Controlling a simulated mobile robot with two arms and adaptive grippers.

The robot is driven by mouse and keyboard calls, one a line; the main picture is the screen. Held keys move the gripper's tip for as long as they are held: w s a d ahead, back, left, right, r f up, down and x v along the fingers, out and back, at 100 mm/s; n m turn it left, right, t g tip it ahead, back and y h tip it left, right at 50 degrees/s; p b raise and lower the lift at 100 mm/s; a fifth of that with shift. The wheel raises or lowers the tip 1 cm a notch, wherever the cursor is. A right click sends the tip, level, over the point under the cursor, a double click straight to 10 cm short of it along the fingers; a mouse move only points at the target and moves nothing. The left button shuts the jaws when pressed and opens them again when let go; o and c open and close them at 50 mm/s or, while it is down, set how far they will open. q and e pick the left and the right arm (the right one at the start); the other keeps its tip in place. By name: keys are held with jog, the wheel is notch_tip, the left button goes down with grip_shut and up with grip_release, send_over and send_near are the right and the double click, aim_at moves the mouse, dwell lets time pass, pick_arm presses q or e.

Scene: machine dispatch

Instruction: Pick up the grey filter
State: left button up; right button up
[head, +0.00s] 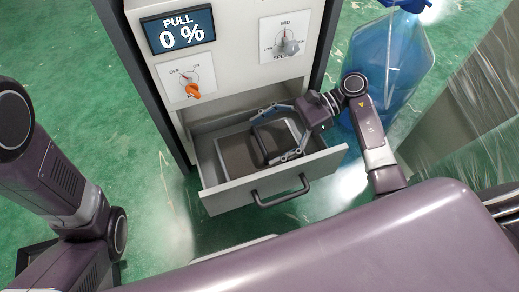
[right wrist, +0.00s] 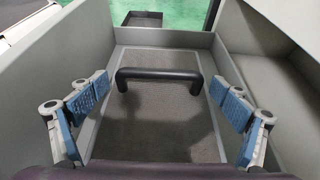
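The grey filter (head: 237,156) is a flat grey panel with a raised black handle, lying inside the open drawer (head: 230,198). In the right wrist view the filter (right wrist: 160,128) fills the drawer floor, and its black handle (right wrist: 158,74) runs across the picture. My right gripper (head: 272,134) reaches into the drawer over the filter. In the wrist view its blue-padded fingers (right wrist: 161,101) are wide apart, on either side of the handle, with nothing between them touching. My left arm shows at the left edge; its gripper is not in view.
The drawer is pulled out of a white machine with a "PULL 0 %" display (head: 180,32), an orange off/on knob (head: 193,90) and a speed knob (head: 290,47). A large blue water bottle (head: 398,62) stands right of the machine. Drawer walls surround my right fingers closely.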

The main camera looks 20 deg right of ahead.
jog(key=c, duration=1)
